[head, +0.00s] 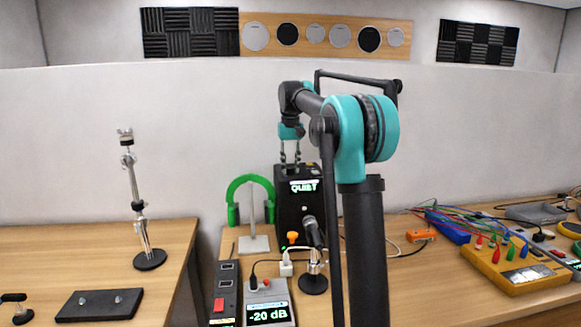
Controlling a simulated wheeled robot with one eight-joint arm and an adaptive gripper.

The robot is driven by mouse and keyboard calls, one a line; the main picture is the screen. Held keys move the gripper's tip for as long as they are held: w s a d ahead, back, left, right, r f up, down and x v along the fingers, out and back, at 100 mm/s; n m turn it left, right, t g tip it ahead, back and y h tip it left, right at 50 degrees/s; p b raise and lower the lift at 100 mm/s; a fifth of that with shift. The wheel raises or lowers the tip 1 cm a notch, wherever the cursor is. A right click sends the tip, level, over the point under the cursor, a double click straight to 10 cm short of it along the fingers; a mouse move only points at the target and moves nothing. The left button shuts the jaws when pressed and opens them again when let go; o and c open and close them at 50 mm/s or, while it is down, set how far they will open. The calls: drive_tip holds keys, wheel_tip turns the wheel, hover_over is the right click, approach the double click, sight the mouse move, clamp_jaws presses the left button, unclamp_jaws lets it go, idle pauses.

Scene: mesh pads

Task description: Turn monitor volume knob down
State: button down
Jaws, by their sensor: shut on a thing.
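The black monitor box (288,211) stands at the back of the middle bench, and its lit green label reads "QUIET". My gripper (290,163) points down at the top of this box, with its fingertips at the box's upper edge. It is shut on the volume knob there, which is too small and covered by the fingers to make out. A grey meter (269,290) in front of the box reads "-20 dB". A small orange knob-like part (292,237) shows low in front of the box, apart from my gripper.
A microphone (312,232) on a round stand is close in front of the box. Green headphones (250,190) hang on a stand to its left. A power strip (225,290) lies at the front left. A yellow box with cables (515,272) is on the right.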

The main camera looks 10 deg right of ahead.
sight(290, 168)
drive_tip(key=n, duration=0.6)
drive_tip(key=shift+n, duration=0.3)
idle(0.5)
drive_tip(key=c, duration=1.2)
unclamp_jaws()
drive_tip(key=shift+r, duration=0.1)
wheel_tip(290, 168, up, 12)
drive_tip(key=shift+s, duration=0.1)
